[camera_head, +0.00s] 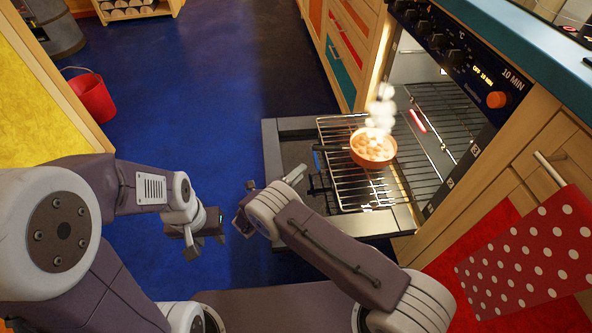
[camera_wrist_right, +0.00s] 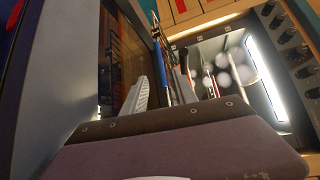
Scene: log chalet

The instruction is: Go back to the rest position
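My left gripper (camera_head: 205,243) hangs over the blue floor, left of the open oven door. Its two fingers look spread, with nothing visible between them.
A steaming orange dish (camera_head: 372,149) of food stands on the pulled-out oven rack (camera_head: 347,188). The oven (camera_head: 455,60) is lit inside. A polka-dot towel (camera_head: 530,262) hangs at the right. A red bucket (camera_head: 92,98) stands at the left. The middle floor is clear.

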